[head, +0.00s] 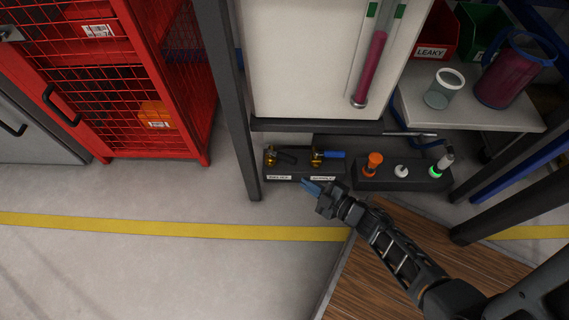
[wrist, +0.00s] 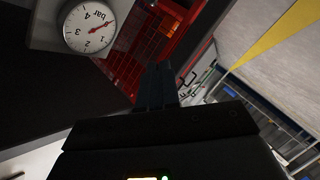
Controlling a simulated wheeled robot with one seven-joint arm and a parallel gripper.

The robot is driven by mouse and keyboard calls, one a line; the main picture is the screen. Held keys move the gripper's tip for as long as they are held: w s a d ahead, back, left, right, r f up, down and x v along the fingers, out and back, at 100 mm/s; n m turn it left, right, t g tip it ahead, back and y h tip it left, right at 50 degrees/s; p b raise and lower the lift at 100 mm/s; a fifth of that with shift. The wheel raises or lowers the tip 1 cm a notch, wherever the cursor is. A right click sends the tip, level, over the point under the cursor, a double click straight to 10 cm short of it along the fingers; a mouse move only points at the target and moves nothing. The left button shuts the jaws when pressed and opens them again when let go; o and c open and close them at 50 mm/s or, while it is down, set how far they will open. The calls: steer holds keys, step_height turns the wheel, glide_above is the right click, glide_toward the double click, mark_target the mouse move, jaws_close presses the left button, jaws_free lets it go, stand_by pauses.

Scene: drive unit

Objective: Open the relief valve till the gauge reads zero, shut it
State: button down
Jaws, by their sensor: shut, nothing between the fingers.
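A round white gauge (wrist: 90,27) shows inverted in the wrist view, marked in bar. In the head view a dark block (head: 290,169) under the panel carries two brass valves. The left valve (head: 270,157) has a dark lever and the right valve (head: 317,157) has a blue lever. Their labels are too small to read surely, so I cannot tell which is the relief valve. My gripper (head: 311,187) is shut and empty, just in front of the block below the valves; its fingers also show in the wrist view (wrist: 158,85).
Right of the valves, a second block holds an orange knob (head: 373,162), a white knob (head: 401,171) and a green-lit switch (head: 438,171). A dark post (head: 229,100) stands at left. A shelf (head: 480,121) with a jar and jug is at right. Floor left is clear.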

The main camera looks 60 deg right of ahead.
steer(key=s+a+r+m+y, duration=0.1)
steer(key=s+a+r, duration=0.2)
steer(key=a+r, duration=0.35)
steer(key=s+a+r+m+g+y, duration=0.1)
steer(key=s+a+r, duration=0.25)
steer(key=r, duration=0.55)
steer(key=s+a+r+m, duration=0.1)
steer(key=s+a+r, duration=0.25)
steer(key=r, duration=0.35)
steer(key=n+g+h+p, duration=0.75)
steer(key=n+g, duration=0.55)
steer(key=n, duration=0.3)
glide_toward(286, 161)
steer(key=shift+h, duration=0.45)
steer(key=b+x, duration=0.6)
steer(key=b, duration=0.1)
steer(key=shift+a+f, duration=0.1)
steer(key=shift+f, duration=0.45)
